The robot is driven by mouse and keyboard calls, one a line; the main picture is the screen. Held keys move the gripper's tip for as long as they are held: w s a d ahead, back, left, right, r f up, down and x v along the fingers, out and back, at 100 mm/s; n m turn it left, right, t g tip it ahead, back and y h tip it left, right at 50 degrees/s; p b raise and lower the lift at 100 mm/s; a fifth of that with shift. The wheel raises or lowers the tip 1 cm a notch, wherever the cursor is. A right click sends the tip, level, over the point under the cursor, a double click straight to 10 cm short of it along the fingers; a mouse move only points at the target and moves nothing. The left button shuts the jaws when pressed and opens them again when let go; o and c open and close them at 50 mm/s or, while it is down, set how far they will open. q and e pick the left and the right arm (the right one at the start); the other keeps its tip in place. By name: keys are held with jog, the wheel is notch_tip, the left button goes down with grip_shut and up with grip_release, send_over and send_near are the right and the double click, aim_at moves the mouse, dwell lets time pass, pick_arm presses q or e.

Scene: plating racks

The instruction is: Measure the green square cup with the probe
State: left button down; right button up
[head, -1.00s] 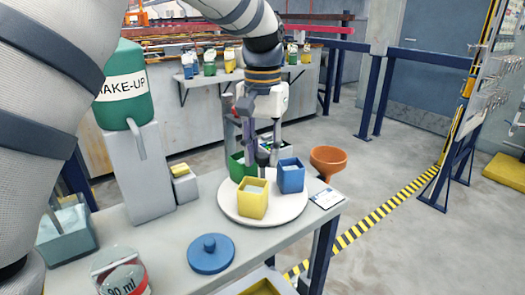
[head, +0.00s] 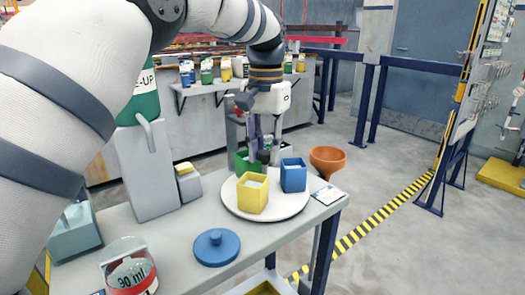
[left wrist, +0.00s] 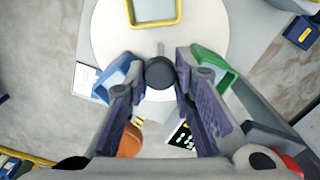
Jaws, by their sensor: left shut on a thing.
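The green square cup (head: 242,162) stands at the back left of a round white plate (head: 238,207), partly hidden behind the yellow cup (head: 252,194) and my fingers. In the left wrist view the green cup (left wrist: 212,64) is beside the right finger. My left gripper (head: 262,148) points down at the back of the plate. It is shut on the dark round-headed probe (left wrist: 159,73), which sits between its fingertips. In the head view the probe's dark end (head: 264,156) is between the green and blue cups. I cannot tell whether its tip touches anything. My right gripper is not in view.
A blue cup (head: 293,175) stands on the plate's right. An orange funnel (head: 327,160) is beyond the plate. A blue lid (head: 215,247), a 90 ml vessel (head: 130,272) and a make-up bottle (head: 139,102) are on the bench. A small display (left wrist: 183,137) shows near my fingers.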

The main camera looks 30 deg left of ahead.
pick_arm(q)
jog(key=c, duration=1.3)
grip_release()
jog(key=shift+c, duration=0.2)
notch_tip(320, 180, up, 8)
jog(key=shift+f, duration=0.2)
